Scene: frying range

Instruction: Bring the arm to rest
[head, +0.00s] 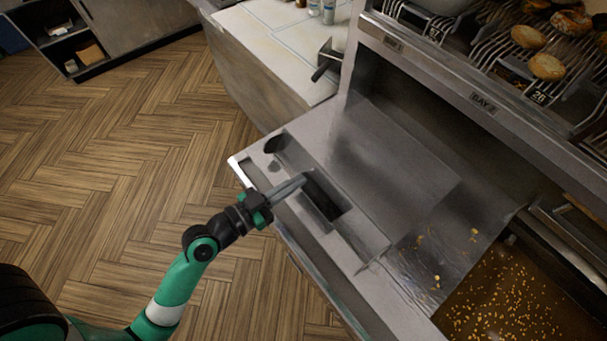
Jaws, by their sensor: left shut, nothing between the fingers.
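My left arm, green with black joints, comes in from the lower left of the head view. My left gripper (298,181) is shut, with its grey fingers together and nothing seen between them. Its fingertips are over or beside the dark rectangular slot (324,196) in the steel ledge of the frying range (310,232). I cannot tell whether they touch the ledge. My right gripper does not show.
A metal rack (520,58) with several browned pieces stands at the upper right. A frying vat (520,305) with bubbling oil is at the lower right. A white counter (285,38) holds small bottles. The wooden floor (110,150) at left is clear.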

